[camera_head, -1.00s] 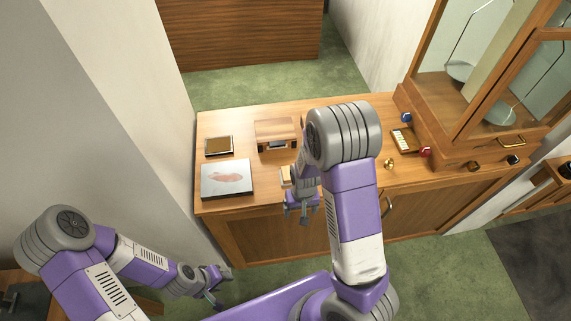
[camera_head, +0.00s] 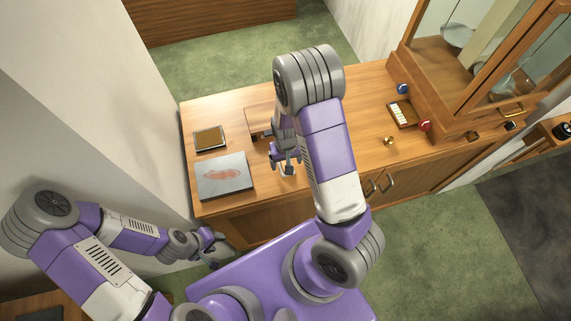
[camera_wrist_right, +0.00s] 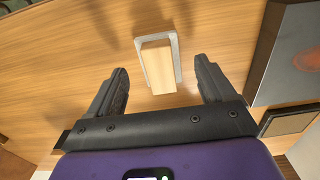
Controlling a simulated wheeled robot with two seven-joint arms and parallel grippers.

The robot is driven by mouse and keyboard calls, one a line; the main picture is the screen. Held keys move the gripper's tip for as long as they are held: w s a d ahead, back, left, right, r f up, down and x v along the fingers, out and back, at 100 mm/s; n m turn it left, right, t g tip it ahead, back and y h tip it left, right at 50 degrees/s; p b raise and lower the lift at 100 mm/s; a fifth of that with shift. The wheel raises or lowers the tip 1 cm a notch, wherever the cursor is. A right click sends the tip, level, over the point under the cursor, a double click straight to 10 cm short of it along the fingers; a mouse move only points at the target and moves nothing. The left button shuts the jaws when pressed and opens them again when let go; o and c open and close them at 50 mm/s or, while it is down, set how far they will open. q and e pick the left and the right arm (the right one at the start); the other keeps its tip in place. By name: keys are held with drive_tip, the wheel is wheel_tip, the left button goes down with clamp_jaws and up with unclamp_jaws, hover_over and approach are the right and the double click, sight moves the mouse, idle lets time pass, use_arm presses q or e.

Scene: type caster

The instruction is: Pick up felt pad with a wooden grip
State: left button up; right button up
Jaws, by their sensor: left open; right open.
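The felt pad with a wooden grip (camera_wrist_right: 160,68) lies on the wooden table top. In the right wrist view it is a pale wooden block on a thin grey-white pad. In the head view it is mostly hidden by my right gripper (camera_head: 284,162). In the wrist view the open fingers of my right gripper (camera_wrist_right: 161,68) stand on either side of the pad, with a gap to each side and nothing held. My left gripper (camera_head: 216,248) is open and empty, low at the left, off the table's front edge.
A grey slab with a reddish mark (camera_head: 224,178) and a brown framed tray (camera_head: 209,138) lie left of the pad. A wooden box (camera_head: 258,120) is behind it. To the right are a brass piece (camera_head: 390,140), a small case (camera_head: 403,113) and a glass cabinet (camera_head: 480,75).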

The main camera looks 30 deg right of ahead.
wheel_tip(320, 180, down, 2)
drive_tip(key=shift+f, duration=0.15)
drive_tip(key=shift+w, duration=0.1)
drive_tip(key=c, duration=1.2)
drive_tip(key=shift+o, duration=0.2)
wheel_tip(320, 180, up, 10)
drive_tip(key=shift+r+p, duration=0.1)
drive_tip(key=shift+p, duration=0.65)
